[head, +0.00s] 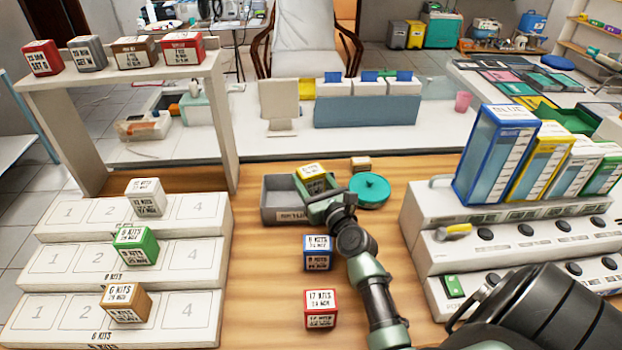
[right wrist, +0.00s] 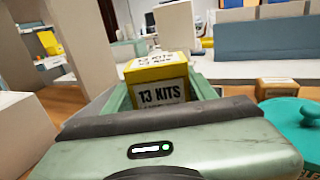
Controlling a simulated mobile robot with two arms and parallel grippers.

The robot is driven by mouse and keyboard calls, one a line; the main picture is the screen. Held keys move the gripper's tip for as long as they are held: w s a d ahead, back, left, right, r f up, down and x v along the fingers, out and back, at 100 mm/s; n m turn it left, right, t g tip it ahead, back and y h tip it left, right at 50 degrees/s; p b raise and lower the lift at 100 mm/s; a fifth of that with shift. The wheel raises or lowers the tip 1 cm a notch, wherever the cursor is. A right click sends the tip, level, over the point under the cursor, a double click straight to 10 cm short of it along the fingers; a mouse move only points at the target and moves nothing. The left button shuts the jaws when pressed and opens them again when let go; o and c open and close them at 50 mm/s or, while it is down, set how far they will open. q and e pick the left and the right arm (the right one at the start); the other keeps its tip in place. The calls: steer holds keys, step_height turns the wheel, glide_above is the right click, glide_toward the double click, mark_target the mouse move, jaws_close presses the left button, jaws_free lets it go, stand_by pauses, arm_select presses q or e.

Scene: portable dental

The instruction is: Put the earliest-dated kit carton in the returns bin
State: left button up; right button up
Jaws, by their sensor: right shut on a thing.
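My right gripper (head: 318,196) is shut on a yellow carton (head: 311,172) marked 13 KITS; the carton also shows in the right wrist view (right wrist: 158,82). It holds the carton at the right part of the grey bin (head: 281,215), whose front label is partly hidden. I cannot tell whether the carton touches the bin. A blue-edged carton (head: 318,252) and a red carton (head: 321,309) stand on the table in front. A white carton (head: 145,198), a green carton (head: 135,245) and a brown carton (head: 126,303) stand on the steps. Dates are too small to read surely. My left gripper is out of view.
The numbered white steps (head: 60,260) fill the left. Several cartons stand on the high shelf (head: 110,72). A teal round lid (head: 369,190) and a small brown box (head: 360,163) lie right of the bin. Binders (head: 497,155) stand on the right-hand unit.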

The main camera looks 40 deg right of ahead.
steer(key=o, duration=1.4)
steer(key=shift+r, duration=0.1)
steer(key=shift+r+p, duration=0.3)
steer(key=shift+r, duration=0.05)
steer(key=shift+r+p, duration=0.4)
steer(key=shift+r, duration=0.15)
steer(key=s+a+b, duration=0.2)
steer(key=s, duration=1)
steer(key=shift+a+f, duration=0.15)
steer(key=shift+f, duration=0.15)
steer(key=shift+w, duration=0.1)
